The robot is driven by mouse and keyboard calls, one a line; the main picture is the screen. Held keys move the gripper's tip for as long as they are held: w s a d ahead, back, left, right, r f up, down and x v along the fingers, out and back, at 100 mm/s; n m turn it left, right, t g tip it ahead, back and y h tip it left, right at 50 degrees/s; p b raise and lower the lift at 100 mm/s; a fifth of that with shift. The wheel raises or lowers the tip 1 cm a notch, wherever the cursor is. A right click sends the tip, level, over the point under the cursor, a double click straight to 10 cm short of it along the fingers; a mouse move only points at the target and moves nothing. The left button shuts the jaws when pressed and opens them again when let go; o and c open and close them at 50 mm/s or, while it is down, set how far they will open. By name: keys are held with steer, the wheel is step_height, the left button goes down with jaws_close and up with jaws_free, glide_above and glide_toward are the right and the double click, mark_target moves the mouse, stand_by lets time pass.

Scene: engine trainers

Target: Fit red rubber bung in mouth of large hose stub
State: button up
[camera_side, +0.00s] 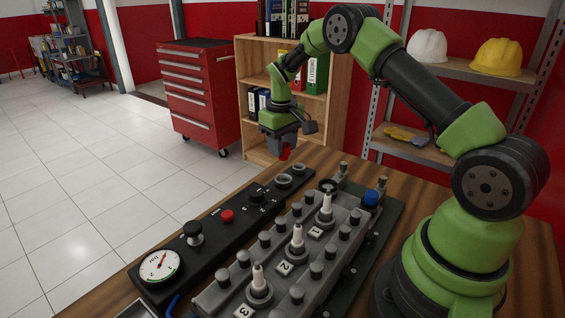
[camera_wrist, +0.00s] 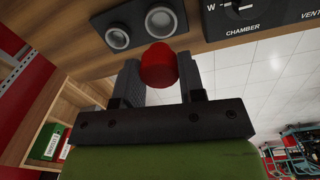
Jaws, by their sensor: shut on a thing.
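My gripper (camera_side: 284,145) is shut on the red rubber bung (camera_side: 285,154) and holds it in the air above the far end of the bench. In the wrist view the bung (camera_wrist: 158,62) sits between the two grey fingers of my gripper (camera_wrist: 161,80), its rounded red face showing.
The grey engine block (camera_side: 243,284) carries several upright plugs and studs. A blue cap (camera_side: 371,198) stands at its right. Air around my gripper looks clear.

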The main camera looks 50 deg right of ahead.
mark_target(289, 146)
steer(key=r, duration=0.1)
steer(key=s+r, duration=0.1)
steer(key=r, duration=0.1)
steer(key=shift+s+d, duration=0.2)
steer(key=shift+d, duration=0.05)
steer(key=s, duration=1)
steer(key=shift+s+d+f, duration=0.15)
steer(key=shift+f, duration=1.15)
steer(key=shift+s+d+f, duration=0.1)
steer(key=shift+s+f, duration=0.05)
steer(key=shift+f, duration=1.15)
steer(key=shift+f, duration=0.9)
steer(key=o, duration=1.4)
